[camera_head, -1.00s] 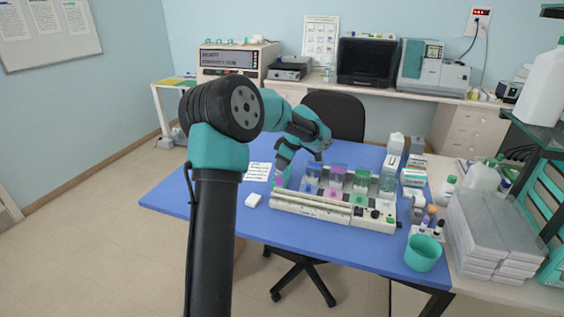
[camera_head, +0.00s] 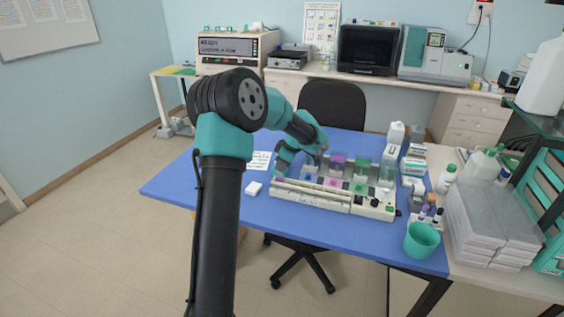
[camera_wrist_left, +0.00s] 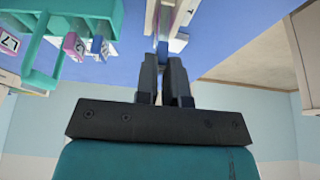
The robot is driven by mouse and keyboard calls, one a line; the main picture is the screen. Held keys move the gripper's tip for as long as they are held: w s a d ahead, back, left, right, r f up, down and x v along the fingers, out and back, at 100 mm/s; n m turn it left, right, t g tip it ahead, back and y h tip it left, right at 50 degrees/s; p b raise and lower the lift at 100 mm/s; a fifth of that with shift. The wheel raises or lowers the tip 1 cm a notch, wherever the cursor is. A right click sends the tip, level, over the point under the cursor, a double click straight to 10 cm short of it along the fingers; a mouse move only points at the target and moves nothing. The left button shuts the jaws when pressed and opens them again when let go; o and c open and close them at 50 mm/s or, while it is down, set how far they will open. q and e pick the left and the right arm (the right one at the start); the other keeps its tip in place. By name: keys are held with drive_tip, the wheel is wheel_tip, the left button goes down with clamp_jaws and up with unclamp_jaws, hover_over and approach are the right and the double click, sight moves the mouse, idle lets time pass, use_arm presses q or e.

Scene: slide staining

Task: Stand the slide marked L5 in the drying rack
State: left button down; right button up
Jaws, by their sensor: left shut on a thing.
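My left gripper (camera_head: 281,174) is at the left end of the white staining station (camera_head: 318,199) in the head view. In the left wrist view its two dark fingers (camera_wrist_left: 163,75) are close together, shut on a thin blue-tipped piece (camera_wrist_left: 162,48) that looks like a slide. Its mark cannot be read, so I cannot tell whether it is L5. A teal rack frame (camera_wrist_left: 40,77) is at the left there, with a pink-labelled slide marked L7 (camera_wrist_left: 10,42), another pink label (camera_wrist_left: 71,44) and a blue-tipped slide (camera_wrist_left: 99,47). My right gripper is not in view.
The station has several coloured jars, one purple (camera_head: 337,163). Bottles and boxes (camera_head: 412,165) stand to its right, with a teal cup (camera_head: 421,239) at the table's front right. The blue table (camera_head: 195,190) is clear at the left.

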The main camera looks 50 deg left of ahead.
use_arm(q)
drive_tip(key=shift+f, duration=0.55)
drive_tip(key=shift+f, duration=0.35)
idle(0.8)
drive_tip(key=c, duration=1.1)
unclamp_jaws()
drive_tip(key=shift+c, duration=0.2)
drive_tip(key=v, duration=1.7)
drive_tip(key=shift+d, duration=0.2)
drive_tip(key=shift+w, duration=0.1)
